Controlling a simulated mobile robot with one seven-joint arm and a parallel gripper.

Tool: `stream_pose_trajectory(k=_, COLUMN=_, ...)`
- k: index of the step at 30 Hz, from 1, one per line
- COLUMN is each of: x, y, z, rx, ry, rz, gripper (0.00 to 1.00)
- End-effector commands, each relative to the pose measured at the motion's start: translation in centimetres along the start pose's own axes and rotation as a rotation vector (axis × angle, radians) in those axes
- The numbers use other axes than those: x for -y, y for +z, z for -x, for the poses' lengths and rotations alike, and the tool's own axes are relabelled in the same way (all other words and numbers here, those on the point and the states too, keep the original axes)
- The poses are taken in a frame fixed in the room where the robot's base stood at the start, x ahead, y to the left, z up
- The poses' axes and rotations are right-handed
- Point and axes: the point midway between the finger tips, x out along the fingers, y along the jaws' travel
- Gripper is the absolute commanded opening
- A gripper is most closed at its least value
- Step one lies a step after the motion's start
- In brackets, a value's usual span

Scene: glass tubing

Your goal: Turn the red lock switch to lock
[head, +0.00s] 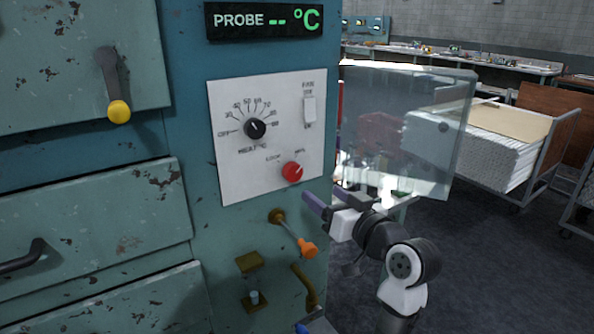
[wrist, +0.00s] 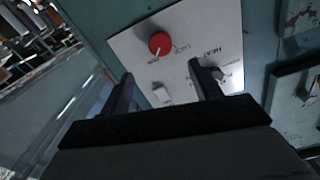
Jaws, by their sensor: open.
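The red lock switch (head: 292,172) is a round knob low on the right of a white control panel (head: 235,170). A pale mark on it seems to point up and to the right; small labels sit above it, the left one seemingly LOCK. My gripper (head: 312,204) is just below and right of the knob, apart from it, in front of the cabinet's right edge. In the wrist view the red knob (wrist: 160,43) lies beyond the fingertips, between their lines. The gripper (wrist: 161,72) is open, with nothing between its fingers.
The panel also has a black heat dial (head: 255,128) and a white rocker switch (head: 308,110). Below are an orange-tipped lever (head: 306,248) and a brass fitting (head: 250,265). A clear glass panel (head: 410,130) juts out at right above my arm.

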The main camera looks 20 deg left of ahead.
Motion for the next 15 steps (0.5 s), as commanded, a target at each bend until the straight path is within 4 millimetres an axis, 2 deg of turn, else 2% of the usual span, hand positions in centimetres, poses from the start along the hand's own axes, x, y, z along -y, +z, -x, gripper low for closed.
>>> stream_pose_trajectory(k=9, x=0.2, y=-0.3, z=-7.0, rx=0.003, ry=-0.003, rz=-0.002, gripper=0.63)
stream_pose_trajectory(k=15, x=0.2, y=-0.2, z=-10.2, rx=0.001, ry=-0.002, rz=0.000, gripper=0.63)
